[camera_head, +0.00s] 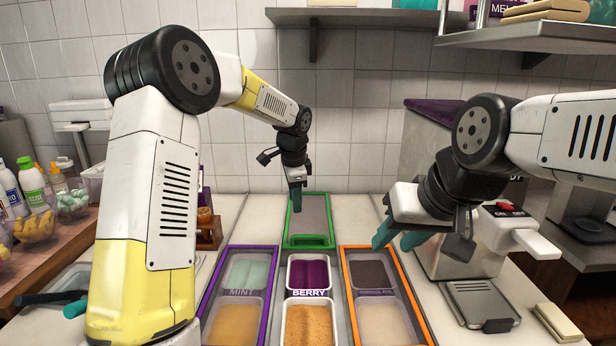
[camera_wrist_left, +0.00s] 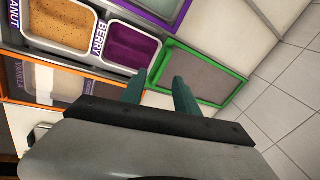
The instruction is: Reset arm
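My left gripper (camera_head: 296,207) hangs over the far part of the counter, above the green-framed tray (camera_head: 316,241). In the left wrist view, its two teal fingers (camera_wrist_left: 160,80) stand apart with nothing between them, and the green-framed tray (camera_wrist_left: 205,75) lies just beyond them. My right gripper (camera_head: 392,242) is near the far end of the orange-framed tray (camera_head: 346,262). Its teal fingers point down and to the left, apart, with nothing visible between them.
The purple-framed tray (camera_head: 272,262) holds mint and orange tubs. A berry tub (camera_head: 308,272) and a tan tub (camera_head: 310,325) sit in the middle. Bottles (camera_head: 32,180) line the left shelf. A metal shelf (camera_head: 540,35) hangs upper right.

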